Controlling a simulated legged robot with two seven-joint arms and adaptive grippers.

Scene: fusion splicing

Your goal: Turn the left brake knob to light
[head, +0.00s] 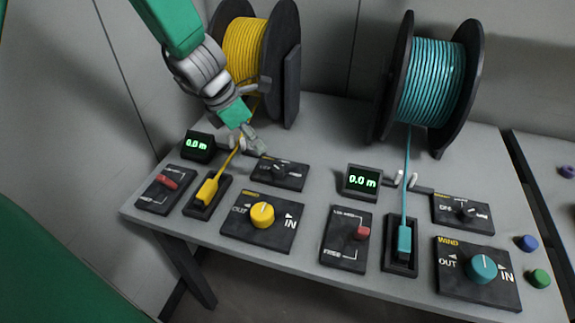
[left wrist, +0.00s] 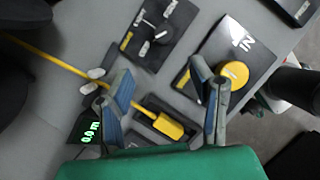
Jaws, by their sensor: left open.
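The left brake knob (head: 279,171) is a small dark knob with a light pointer on a black panel, behind the yellow winding knob. It also shows in the left wrist view (left wrist: 154,33), near the top; its setting is too small to read surely. My left gripper (head: 252,140) is open and empty, above the table just behind the brake panel. In the left wrist view its two fingers (left wrist: 163,92) are spread wide, with the brake knob beyond the fingertips and apart from them. My right gripper is in neither view.
The yellow spool (head: 244,48) stands behind my left gripper. Its yellow cable (head: 229,161) runs close by to a yellow connector (head: 207,190). The yellow winding knob (head: 262,214), red lever (head: 166,182) and left display (head: 198,146) surround the brake panel. A teal spool (head: 432,82) stands right.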

